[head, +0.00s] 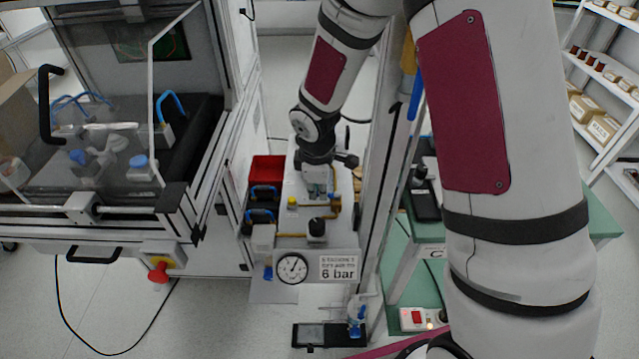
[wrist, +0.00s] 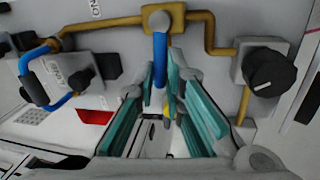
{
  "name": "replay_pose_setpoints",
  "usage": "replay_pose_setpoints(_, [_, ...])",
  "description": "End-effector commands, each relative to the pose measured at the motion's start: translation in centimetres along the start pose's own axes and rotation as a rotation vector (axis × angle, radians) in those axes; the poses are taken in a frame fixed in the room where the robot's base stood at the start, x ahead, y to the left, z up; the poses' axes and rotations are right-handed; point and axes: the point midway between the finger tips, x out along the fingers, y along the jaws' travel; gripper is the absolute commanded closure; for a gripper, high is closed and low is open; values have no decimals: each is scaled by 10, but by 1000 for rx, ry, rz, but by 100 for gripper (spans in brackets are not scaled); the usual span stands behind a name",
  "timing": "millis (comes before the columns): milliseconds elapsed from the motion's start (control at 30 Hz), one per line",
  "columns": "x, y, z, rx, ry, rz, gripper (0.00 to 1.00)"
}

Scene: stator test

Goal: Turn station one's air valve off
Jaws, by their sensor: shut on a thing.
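The air valve's blue lever (wrist: 160,60) hangs from a brass valve body (wrist: 160,20) in the wrist view. It points down the picture, across the brass pipe (wrist: 105,24). My gripper (wrist: 168,88) has its teal fingers on either side of the lever's lower part and is shut on it. A yellow bit shows between the fingers. In the head view my gripper (head: 318,182) is at the air panel (head: 345,243), which carries a round gauge (head: 292,268) and a "6 bar" sign (head: 340,267). My gripper hides the lever there.
A black knob (wrist: 270,72) sits right of the lever. A second blue handle (wrist: 45,72) and black knob are at left. A red bin (head: 267,170) stands behind the panel's left side. A machine enclosure (head: 232,120) is left; an upright post (head: 380,180) is close right.

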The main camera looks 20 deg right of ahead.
Motion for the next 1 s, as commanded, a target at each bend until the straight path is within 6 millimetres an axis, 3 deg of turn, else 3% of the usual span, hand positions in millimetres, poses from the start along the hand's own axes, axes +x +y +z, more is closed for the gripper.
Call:
replay_pose_setpoints(300, [-2,-4,0,-107,23,1,100])
replay_pose_setpoints(800, [-1,-5,0,-125,26,1,100])
replay_pose_setpoints(833, [-1,-5,0,-125,26,1,87])
replay_pose_setpoints(900, [-1,-5,0,-125,26,1,71])
replay_pose_setpoints(1000, [-1,-5,0,-124,25,1,69])
